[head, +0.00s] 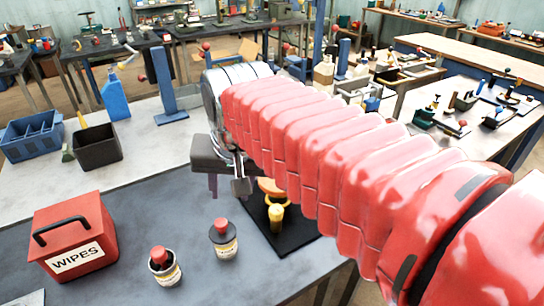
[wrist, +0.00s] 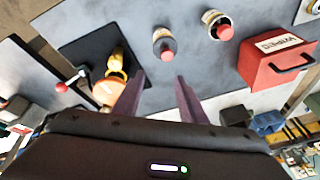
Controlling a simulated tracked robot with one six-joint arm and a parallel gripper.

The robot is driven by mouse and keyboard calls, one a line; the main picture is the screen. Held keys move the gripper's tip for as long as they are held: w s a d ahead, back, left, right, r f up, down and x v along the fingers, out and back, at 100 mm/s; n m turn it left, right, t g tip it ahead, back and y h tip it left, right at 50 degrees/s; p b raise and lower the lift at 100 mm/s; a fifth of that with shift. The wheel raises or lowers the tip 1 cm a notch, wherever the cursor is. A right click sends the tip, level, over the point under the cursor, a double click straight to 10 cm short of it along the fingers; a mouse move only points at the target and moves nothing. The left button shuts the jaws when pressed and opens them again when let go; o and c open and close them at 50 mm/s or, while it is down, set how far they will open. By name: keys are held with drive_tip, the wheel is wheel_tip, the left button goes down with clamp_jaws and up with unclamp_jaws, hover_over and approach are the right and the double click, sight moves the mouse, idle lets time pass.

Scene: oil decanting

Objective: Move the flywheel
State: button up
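I cannot clearly make out a flywheel. An orange rounded piece (head: 268,187) stands by a yellow upright piece (head: 276,214) on a black mat (head: 292,236); my arm hides part of it, and I cannot tell whether it is the flywheel. In the wrist view the orange piece (wrist: 106,92) and the yellow piece (wrist: 117,62) lie left of my gripper (wrist: 160,77). My gripper's two purple fingers are apart, with only grey tabletop seen between them. In the head view my gripper (head: 228,188) hangs above the table, left of the orange piece.
Two small red-capped containers (head: 165,265) (head: 223,240) stand on the dark tabletop in front. A red WIPES box (head: 74,236) is at left. Behind are a black bin (head: 97,147), blue crate (head: 32,136) and blue jug (head: 115,97). Bare tabletop lies between box and bin.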

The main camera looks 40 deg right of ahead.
drive_tip(key=w+d+r+m+g, duration=0.1)
drive_tip(key=w+d+m+g, duration=0.1)
drive_tip(key=w+d+m, duration=0.6)
drive_tip(key=w+d+r+m+g, duration=0.1)
drive_tip(key=w+d+m+g, duration=0.1)
drive_tip(key=w+d+m, duration=0.6)
drive_tip(key=d+m, duration=0.1)
drive_tip(key=d, duration=0.4)
drive_tip(key=shift+y, duration=0.3)
drive_tip(key=shift+w, duration=0.1)
wheel_tip(320, 180, down, 14)
drive_tip(key=shift+r, duration=0.15)
clamp_jaws()
drive_tip(key=shift+d, duration=0.1)
